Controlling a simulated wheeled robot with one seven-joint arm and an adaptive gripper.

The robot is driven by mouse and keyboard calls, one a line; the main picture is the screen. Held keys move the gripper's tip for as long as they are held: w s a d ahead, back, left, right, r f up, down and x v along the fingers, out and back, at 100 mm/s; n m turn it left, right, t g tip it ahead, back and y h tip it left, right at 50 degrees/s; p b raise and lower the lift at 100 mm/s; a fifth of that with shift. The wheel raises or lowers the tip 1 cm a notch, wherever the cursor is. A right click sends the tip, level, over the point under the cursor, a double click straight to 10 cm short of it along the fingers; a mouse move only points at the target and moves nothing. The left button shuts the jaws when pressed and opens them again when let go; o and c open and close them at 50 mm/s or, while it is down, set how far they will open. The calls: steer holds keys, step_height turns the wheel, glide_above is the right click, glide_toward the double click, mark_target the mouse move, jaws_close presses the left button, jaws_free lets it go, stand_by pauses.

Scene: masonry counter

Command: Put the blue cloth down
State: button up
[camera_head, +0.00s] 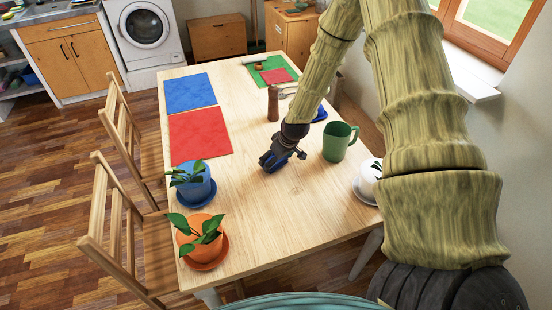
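A flat blue cloth-like square (190,92) lies on the wooden table (300,208) at its far left, just behind a flat red square (200,132). My gripper (272,163) points down over the middle of the table, to the right of the red square and apart from the blue one. It is dark with a bluish tint and small in the view. I cannot tell whether its fingers are open or shut, or whether they hold anything. A small blue item (321,113) is partly hidden behind my arm.
A green mug (338,142) stands right of my gripper, and a brown mill-like cylinder (272,104) stands behind it. Potted plants in blue (193,188) and orange (201,243) pots line the left edge. A white pot (369,183) is at the right. The front middle is clear.

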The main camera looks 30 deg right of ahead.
steer(key=shift+f, duration=0.4)
steer(key=shift+f, duration=0.2)
steer(key=o, duration=1)
steer(key=shift+r, duration=0.1)
steer(key=shift+r, duration=0.15)
steer(key=b+v, duration=0.3)
steer(key=v, duration=0.9)
